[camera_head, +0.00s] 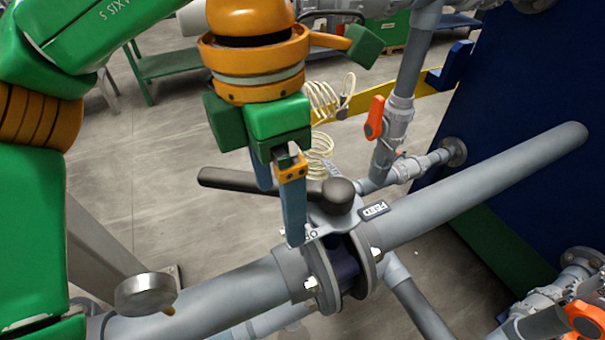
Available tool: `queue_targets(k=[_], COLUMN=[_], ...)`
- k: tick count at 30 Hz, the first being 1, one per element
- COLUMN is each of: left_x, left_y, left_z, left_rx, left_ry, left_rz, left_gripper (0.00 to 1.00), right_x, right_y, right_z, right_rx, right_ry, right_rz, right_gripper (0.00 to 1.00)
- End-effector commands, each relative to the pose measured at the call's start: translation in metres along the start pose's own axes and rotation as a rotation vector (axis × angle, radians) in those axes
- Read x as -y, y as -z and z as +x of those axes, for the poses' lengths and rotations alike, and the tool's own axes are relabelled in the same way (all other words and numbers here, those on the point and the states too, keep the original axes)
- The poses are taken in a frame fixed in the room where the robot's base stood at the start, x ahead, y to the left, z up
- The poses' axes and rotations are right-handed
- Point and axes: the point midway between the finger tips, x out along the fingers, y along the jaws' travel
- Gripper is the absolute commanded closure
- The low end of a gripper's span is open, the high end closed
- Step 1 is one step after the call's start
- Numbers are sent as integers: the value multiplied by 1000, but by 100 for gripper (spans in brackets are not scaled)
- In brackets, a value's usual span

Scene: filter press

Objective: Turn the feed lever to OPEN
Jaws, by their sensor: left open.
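The feed lever (230,181) is a dark grey handle pointing left from its rounded hub on top of the valve (340,265) in the grey pipe. The nearer finger passes in front of the lever; the farther finger's tip is at the lever's far side. Whether either touches the lever cannot be told. My right gripper is out of view.
The large grey pipe (480,185) runs from lower left to upper right. A vertical pipe with an orange-handled valve (375,118) stands behind the hub. A round gauge-like cap (145,293) sits at lower left. A dark blue panel (530,90) stands right. Open floor shows left.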

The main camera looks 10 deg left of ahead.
Motion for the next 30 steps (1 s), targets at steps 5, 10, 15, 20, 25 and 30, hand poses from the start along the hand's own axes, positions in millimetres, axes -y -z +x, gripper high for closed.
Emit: queue_targets(k=[5,10,15,20,25,30], left_x=[-16,-43,-71,-78,-78,-79], left_y=[10,6,-8,-10,-10,-10], left_z=[-10,-15,-19,41,65,67], left_rx=[-4,-13,-23,-23,-22,-22], left_ry=[-62,-57,-52,-55,-55,-56], left_rz=[-3,266,593,639,640,639], left_gripper=[10,10,10,10,10,10], right_x=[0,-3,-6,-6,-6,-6], right_y=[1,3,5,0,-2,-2], right_z=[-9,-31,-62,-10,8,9], right_rx=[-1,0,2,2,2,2], right_ry=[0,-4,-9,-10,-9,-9], right_rz=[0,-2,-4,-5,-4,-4], right_gripper=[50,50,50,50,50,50])
